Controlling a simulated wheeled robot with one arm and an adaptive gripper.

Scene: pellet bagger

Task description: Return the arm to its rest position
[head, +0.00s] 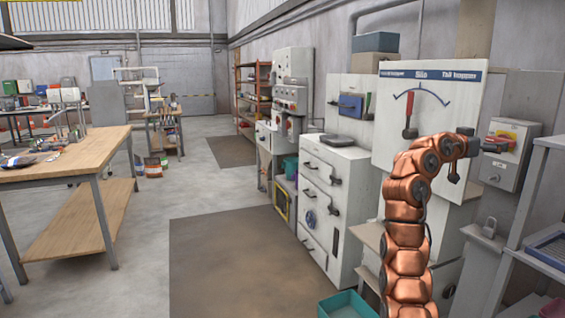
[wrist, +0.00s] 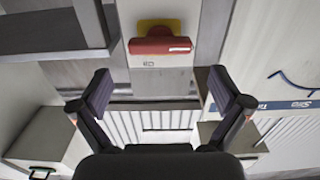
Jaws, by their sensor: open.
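My copper arm (head: 407,225) rises at the right of the head view and bends over at its top. My gripper (head: 472,148) is at its end, in front of the white panel marked Silo and Tall hopper (head: 428,120). In the wrist view my gripper (wrist: 163,88) has its two dark fingers wide apart, with nothing between them. Beyond the fingertips is a grey switch box with a red handle on a yellow plate (wrist: 160,42). The same switch box (head: 505,155) is just right of my gripper in the head view. I cannot tell the exact gap.
A grey shelf frame (head: 535,185) stands close on the right. White cabinets (head: 335,190) line the wall left of my arm. A teal bin (head: 347,304) is on the floor near my arm's base. A wooden workbench (head: 75,157) stands left. The floor between is clear.

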